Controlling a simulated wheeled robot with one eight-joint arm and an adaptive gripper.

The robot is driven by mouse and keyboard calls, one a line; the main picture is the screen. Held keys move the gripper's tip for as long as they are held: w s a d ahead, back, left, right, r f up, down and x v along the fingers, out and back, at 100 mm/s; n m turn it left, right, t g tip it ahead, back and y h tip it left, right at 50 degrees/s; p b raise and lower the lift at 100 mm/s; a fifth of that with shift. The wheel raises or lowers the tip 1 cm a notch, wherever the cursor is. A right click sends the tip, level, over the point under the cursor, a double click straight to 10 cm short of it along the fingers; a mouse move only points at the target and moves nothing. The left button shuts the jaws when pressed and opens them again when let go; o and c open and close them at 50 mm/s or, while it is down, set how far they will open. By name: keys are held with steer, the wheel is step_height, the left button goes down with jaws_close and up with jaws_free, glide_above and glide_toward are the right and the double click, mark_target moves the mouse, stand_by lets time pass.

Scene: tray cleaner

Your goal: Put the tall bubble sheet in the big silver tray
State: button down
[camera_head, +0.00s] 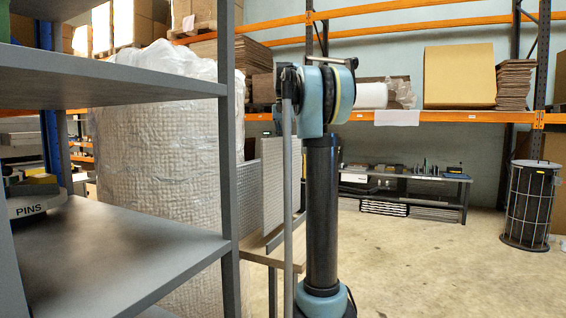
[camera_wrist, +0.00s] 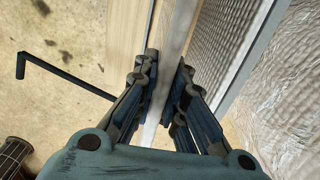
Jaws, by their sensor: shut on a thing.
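In the wrist view my gripper (camera_wrist: 165,75) has its two fingers closed on a narrow pale strip (camera_wrist: 172,45), which looks like the tall bubble sheet seen edge-on. The strip runs from the top edge down between the fingers. In the head view my arm stands in the middle and I cannot make out the fingers. Grey textured upright panels (camera_head: 272,185) show left of my arm, above a wooden-topped table (camera_head: 290,250). A textured panel (camera_wrist: 232,45) also shows right of the fingers in the wrist view. I cannot clearly identify the big silver tray.
A grey metal shelf (camera_head: 130,245) fills the left foreground. A plastic-wrapped stack (camera_head: 155,150) stands behind it. A low dark bench (camera_head: 410,190) is by the back wall, and a black wire bin (camera_head: 530,205) is at the right. The floor right of my arm is clear.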

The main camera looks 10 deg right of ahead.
mark_target(283, 153)
steer(key=shift+a+f, duration=0.1)
steer(key=shift+f, duration=2.15)
steer(key=c, duration=1.7)
jaws_free()
steer(key=shift+o, duration=0.2)
steer(key=shift+r, duration=0.1)
